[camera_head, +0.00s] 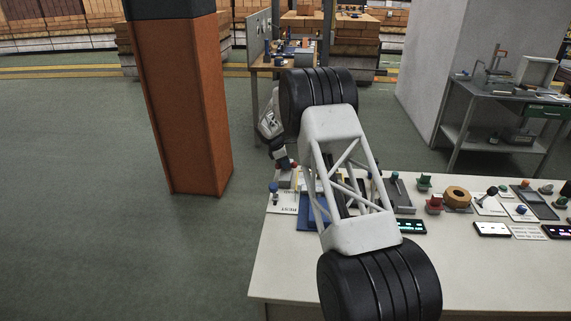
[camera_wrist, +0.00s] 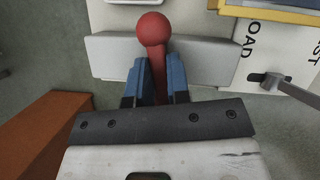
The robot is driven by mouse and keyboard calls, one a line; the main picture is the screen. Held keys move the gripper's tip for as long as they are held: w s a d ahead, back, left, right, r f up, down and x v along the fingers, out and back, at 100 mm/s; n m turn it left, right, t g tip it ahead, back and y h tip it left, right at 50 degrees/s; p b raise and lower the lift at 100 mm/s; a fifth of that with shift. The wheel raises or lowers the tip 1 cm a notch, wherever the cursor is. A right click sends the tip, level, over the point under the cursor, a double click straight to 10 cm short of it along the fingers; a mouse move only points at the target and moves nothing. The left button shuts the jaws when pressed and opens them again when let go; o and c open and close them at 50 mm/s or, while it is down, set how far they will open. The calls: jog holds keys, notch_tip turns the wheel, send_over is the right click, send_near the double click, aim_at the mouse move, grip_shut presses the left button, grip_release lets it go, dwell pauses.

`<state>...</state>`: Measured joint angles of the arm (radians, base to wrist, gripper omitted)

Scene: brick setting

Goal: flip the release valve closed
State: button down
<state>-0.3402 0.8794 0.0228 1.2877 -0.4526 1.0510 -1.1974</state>
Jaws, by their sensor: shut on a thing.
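A red lever with a round ball knob (camera_wrist: 153,30) stands in the wrist view, its shaft running down between my fingers. I take it to be the release valve's handle. A light grey block (camera_wrist: 210,60) lies behind and beside it. My gripper (camera_wrist: 158,66) has its two blue fingers closed on the red shaft, just below the ball. In the head view my gripper (camera_head: 283,161) is at the table's far left corner, and a bit of red shows beside it. The lower end of the lever is hidden by the gripper body.
The white table (camera_head: 400,270) carries several knobs, levers and small displays to the right. A metal-stemmed lever (camera_wrist: 270,80) stands right of my gripper in the wrist view. An orange-brown pillar (camera_head: 183,105) stands left of the table. The table's front is clear.

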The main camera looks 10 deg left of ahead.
jog(key=shift+m+g, duration=0.5)
jog(key=shift+m, duration=0.7)
jog(key=c, duration=1.1)
grip_release()
jog(key=shift+r, duration=0.15)
jog(key=shift+v, duration=3.8)
jog(key=shift+a, duration=0.15)
